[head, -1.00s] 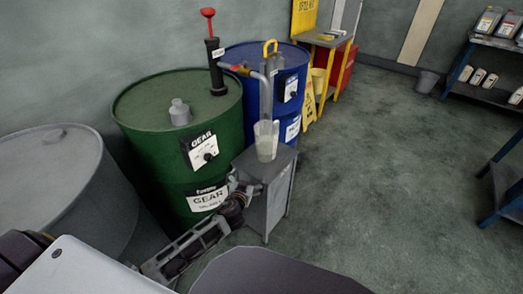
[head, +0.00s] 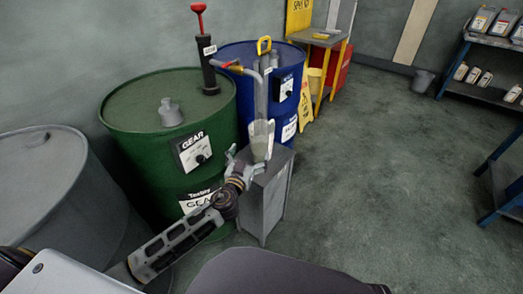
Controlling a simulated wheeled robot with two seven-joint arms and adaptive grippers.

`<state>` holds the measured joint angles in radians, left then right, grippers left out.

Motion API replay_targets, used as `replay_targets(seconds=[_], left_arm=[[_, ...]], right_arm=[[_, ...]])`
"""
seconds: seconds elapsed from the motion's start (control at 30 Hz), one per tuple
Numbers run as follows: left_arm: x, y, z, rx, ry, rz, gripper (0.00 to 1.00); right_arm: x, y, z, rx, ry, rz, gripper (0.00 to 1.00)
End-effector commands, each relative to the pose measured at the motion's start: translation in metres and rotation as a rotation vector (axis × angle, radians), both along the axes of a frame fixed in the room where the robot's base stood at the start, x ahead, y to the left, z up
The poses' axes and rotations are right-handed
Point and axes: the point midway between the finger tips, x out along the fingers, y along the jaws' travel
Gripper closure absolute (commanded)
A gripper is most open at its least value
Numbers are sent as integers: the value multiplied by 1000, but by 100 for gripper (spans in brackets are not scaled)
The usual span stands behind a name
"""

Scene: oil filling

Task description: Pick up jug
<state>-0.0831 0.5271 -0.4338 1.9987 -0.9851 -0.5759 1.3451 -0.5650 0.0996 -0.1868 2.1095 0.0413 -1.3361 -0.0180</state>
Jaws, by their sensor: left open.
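The jug (head: 261,142) is a pale, translucent vessel with whitish contents. It stands upright on the small grey cabinet (head: 271,197), under the curved spout of the hand pump (head: 207,60). My left gripper (head: 244,160) is open at the cabinet's near left edge, just left of and slightly below the jug in the picture. One finger shows at its left; the other overlaps the jug's lower part, so I cannot tell whether it touches. The jug's base is partly hidden by the gripper. My right gripper is not in view.
A green gear oil drum (head: 135,110) stands left of the cabinet and a blue drum (head: 238,52) behind it. A grey drum (head: 30,190) is at the far left. A yellow floor sign (head: 306,102) stands behind.

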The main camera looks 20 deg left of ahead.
Motion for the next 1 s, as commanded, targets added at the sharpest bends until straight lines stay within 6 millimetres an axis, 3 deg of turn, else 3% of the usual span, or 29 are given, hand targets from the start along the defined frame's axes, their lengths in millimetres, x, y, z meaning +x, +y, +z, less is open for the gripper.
replay_targets(seconds=[1.0], left_arm=[[68,-1,1,0,0,0,0]], right_arm=[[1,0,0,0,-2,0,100]])
